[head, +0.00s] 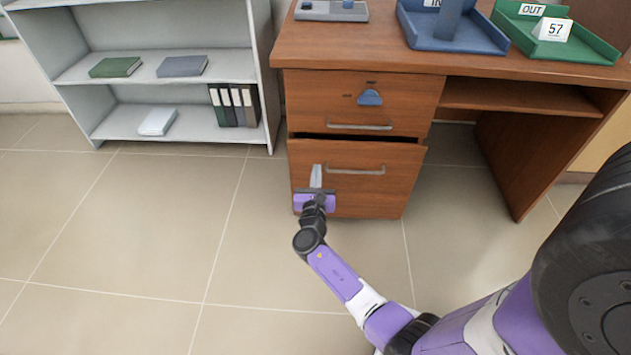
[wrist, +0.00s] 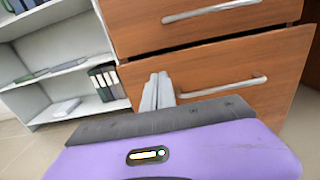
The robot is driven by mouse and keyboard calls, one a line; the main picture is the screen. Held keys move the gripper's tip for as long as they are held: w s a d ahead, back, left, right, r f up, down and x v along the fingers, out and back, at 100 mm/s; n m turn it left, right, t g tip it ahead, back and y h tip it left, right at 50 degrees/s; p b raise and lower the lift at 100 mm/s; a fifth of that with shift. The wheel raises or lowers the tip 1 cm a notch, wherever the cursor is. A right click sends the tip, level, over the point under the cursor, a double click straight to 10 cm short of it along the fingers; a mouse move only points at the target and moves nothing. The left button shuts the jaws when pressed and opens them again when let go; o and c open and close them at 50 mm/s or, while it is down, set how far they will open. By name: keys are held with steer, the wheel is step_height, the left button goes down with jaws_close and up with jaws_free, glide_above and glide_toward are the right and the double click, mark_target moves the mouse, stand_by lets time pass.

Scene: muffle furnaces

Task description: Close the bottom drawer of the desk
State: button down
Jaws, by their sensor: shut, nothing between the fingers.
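The wooden desk (head: 440,62) has a drawer stack on its left side. Its bottom drawer (head: 375,195) stands slightly out, with a dark gap along its top edge; it also fills the right of the wrist view (wrist: 225,90). The bottom drawer's bar handle (head: 356,171) shows in the wrist view (wrist: 222,87) too. My gripper (head: 316,170) is shut and empty, in front of the left part of the drawer front, left of the handle. In the wrist view the fingers (wrist: 158,88) point at the drawer face; I cannot tell whether they touch it.
The top drawer (head: 300,100) is shut, with a blue key or tag (head: 370,97) at its lock. A grey shelf unit (head: 160,65) with books and binders stands to the left. The desk top holds a blue tray (head: 425,40) and a green tray (head: 590,47). The tiled floor in front is clear.

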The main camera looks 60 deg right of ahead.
mark_target(319, 147)
steer(key=b+x, duration=0.2)
steer(key=x, duration=0.7)
steer(key=shift+b, duration=0.35)
steer(key=b+x, duration=0.2)
steer(key=x, duration=0.1)
steer(key=shift+w+d+f, duration=0.1)
steer(key=shift+w+d, duration=0.1)
steer(key=shift+d, duration=0.1)
steer(key=shift+w+d+b, duration=0.1)
steer(key=shift+d+b, duration=0.2)
steer(key=shift+w+d+r, duration=0.1)
steer(key=shift+r, duration=0.2)
